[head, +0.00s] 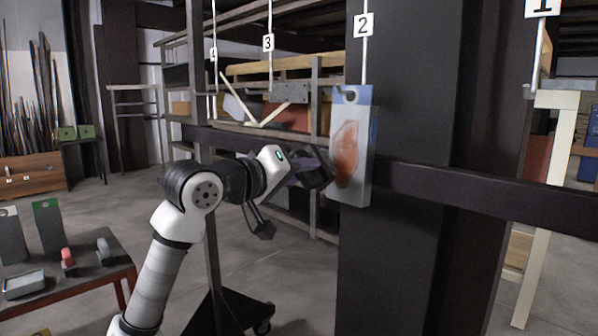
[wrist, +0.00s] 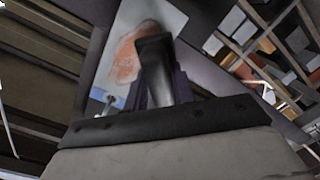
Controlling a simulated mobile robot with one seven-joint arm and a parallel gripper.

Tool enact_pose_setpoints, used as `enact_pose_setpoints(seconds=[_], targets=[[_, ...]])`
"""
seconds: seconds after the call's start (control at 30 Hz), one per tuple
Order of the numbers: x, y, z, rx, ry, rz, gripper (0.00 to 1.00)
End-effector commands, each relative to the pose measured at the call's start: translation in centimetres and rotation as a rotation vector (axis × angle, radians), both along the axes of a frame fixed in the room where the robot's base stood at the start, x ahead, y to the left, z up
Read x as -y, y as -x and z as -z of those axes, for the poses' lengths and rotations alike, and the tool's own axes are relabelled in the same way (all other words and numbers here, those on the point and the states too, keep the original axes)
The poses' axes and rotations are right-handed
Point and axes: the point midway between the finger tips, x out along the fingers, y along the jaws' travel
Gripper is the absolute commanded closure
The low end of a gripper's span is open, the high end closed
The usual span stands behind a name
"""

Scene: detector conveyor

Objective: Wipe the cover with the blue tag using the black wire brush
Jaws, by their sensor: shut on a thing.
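The cover with the blue tag (head: 363,180) is a pale grey upright panel with a blue top, hanging under the number 2 sign. A large orange-brown stain (head: 345,153) covers its middle. In the wrist view the cover (wrist: 169,18) is tilted, with the stain (wrist: 126,58) partly hidden. My gripper (head: 300,168) is at the left of the cover, level with the stain, and shut on a dark thing, apparently the black wire brush (wrist: 154,62). The brush overlaps the stain in the wrist view; I cannot tell whether it touches. Its bristles are not clearly visible.
A table (head: 75,284) at the lower left bears a grey panel (head: 12,238), a green-tagged panel (head: 48,228), a red object (head: 67,258), a grey object (head: 104,250) and a tray (head: 24,284). A dark rail (head: 480,190) runs behind the cover, beside a thick dark column (head: 405,260).

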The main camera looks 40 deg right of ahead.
Motion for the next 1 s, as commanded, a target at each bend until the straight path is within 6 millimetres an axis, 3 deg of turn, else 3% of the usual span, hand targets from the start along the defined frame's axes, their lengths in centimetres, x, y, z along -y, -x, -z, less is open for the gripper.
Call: enact_pose_setpoints(seconds=[1.0], targets=[[2.0,-0.2,0.1,0.000,0.001,0.001,0.93]])
